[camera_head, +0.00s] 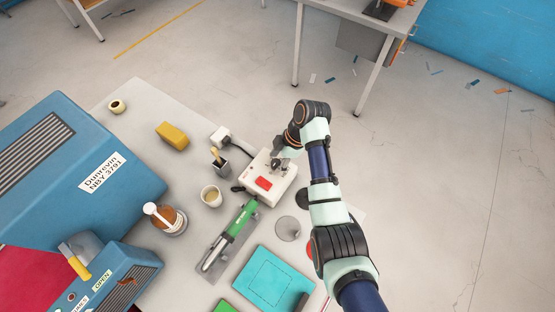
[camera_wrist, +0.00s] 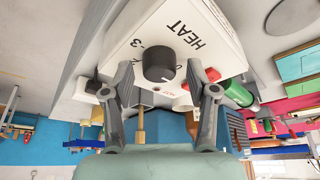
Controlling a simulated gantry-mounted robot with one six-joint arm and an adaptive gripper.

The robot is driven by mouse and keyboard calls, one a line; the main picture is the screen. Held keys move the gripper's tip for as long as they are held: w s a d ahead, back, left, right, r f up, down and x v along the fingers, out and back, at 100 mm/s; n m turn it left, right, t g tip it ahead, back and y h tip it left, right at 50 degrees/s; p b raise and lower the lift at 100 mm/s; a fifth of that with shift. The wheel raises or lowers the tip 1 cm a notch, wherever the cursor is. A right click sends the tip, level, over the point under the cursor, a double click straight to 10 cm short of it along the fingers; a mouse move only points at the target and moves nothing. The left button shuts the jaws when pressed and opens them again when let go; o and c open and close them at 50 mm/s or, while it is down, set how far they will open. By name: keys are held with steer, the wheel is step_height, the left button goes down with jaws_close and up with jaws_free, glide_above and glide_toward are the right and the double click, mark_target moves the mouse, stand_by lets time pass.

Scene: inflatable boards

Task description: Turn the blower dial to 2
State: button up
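The white control box (camera_head: 281,188) stands on the table with a red switch (camera_head: 263,183) on top. In the wrist view the box (camera_wrist: 205,58) shows the word HEAT and a black round dial (camera_wrist: 158,62). A figure 3 is legible beside the dial; the other marks are partly hidden, and I cannot tell where the dial points. My gripper (camera_wrist: 160,70) is open, with one finger on each side of the dial and gaps between. In the head view my gripper (camera_head: 283,154) is over the far end of the box and hides the dial.
A green-handled tool (camera_head: 238,222) lies on a grey plate beside the box. A cup (camera_head: 211,195), a brush pot (camera_head: 220,164) and a glue jar (camera_head: 165,218) stand left of it. A teal board (camera_head: 268,280) lies in front. A large blue machine (camera_head: 65,165) fills the left.

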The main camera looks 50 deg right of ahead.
jaws_close()
steer(key=c, duration=1)
jaws_free()
